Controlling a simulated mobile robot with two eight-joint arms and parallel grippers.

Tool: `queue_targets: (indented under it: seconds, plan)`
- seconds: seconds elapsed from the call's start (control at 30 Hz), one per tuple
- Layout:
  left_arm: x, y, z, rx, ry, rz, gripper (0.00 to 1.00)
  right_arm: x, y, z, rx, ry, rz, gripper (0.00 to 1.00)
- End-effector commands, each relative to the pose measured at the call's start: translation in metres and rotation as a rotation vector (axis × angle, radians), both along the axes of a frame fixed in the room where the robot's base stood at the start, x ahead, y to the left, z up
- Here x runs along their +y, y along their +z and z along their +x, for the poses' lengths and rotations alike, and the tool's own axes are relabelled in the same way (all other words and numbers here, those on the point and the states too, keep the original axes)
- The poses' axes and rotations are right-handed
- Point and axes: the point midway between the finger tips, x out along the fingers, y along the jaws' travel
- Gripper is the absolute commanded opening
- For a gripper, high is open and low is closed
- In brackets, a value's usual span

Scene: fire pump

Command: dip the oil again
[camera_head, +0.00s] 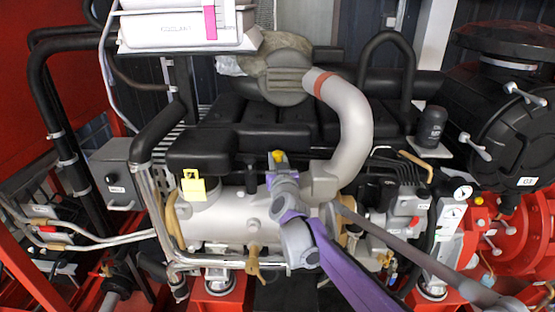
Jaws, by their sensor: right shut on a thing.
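My right gripper (279,167) is over the middle of the engine (230,222), at the end of my grey and purple arm. It is shut on a small yellow handle (278,155), which looks like the dipstick's. The wrist hides most of what is below the handle, so I cannot tell whether the dipstick's rod is in its tube or out of it. My left gripper is not in view.
A yellow tag (193,184) is on the engine's left side. A thick grey pipe (347,117) curves close to the right of my gripper. Black hoses (52,105) run at the left. Gauges (459,203) and red pump parts (515,235) stand at the right.

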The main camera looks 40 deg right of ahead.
Motion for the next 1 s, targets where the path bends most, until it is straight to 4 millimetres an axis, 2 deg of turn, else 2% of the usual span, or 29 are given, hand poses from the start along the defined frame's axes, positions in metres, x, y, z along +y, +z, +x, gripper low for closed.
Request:
queue_targets:
  seconds: [0.17,0.4,0.5,0.63,0.9,0.93,1.0]
  plan:
    - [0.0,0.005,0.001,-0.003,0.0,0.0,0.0,0.0,0.011,0.0,0.0,-0.001,-0.001,0.0]
    - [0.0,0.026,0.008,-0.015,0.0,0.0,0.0,-0.001,0.068,0.001,-0.001,-0.001,-0.002,0.0]
    - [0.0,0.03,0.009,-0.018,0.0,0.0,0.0,0.0,0.084,0.0,-0.001,0.0,-0.002,0.0]
    - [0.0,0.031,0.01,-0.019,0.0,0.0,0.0,0.0,0.091,0.0,-0.001,-0.001,-0.003,0.0]
    - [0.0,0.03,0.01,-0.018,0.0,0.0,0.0,-0.001,0.093,0.0,-0.003,-0.004,-0.004,0.0]
    - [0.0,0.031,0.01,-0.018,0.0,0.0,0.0,-0.001,0.093,0.0,-0.003,-0.004,-0.004,0.36]
    - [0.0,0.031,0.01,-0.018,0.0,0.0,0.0,-0.001,0.093,0.0,-0.003,-0.005,-0.005,0.49]
